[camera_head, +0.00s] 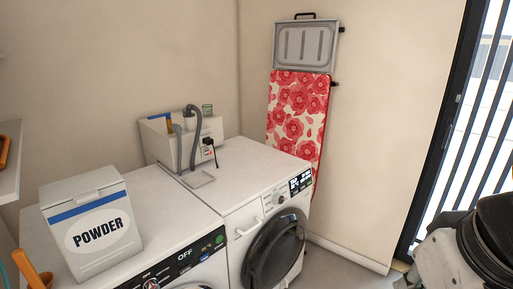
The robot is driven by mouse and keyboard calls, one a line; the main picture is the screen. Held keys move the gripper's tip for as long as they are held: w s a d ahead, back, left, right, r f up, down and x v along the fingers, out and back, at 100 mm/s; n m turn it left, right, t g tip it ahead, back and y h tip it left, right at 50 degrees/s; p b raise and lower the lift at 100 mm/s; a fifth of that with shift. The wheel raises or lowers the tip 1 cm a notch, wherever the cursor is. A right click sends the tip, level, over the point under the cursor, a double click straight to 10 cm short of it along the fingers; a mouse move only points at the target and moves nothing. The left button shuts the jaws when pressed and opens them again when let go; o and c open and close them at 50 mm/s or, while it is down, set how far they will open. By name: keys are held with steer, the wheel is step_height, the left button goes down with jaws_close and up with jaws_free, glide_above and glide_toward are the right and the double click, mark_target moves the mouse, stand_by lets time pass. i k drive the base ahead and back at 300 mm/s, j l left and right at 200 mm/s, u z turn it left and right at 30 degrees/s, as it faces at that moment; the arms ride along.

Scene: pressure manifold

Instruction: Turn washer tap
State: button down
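Behind the two white machines, against the wall corner, stands a white box (153,137) with grey hoses (194,125) rising in front of it. A small dark fitting with a reddish part (209,147) sits beside the hoses on the right; it may be the washer tap, but it is too small to tell its position. The washer (265,205) on the right has a round dark door and a lit panel. My gripper's fingers do not show. A dark, rounded part at the lower right edge looks like my arm, well apart from the fittings.
A white POWDER box (92,222) stands on the left machine (175,205). A red floral ironing board (298,115) hangs on the wall. A barred door (462,130) is at right.

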mark_target(168, 114)
steer(key=i+j+z, duration=0.15)
steer(key=i+j, duration=0.65)
steer(key=i, duration=0.2)
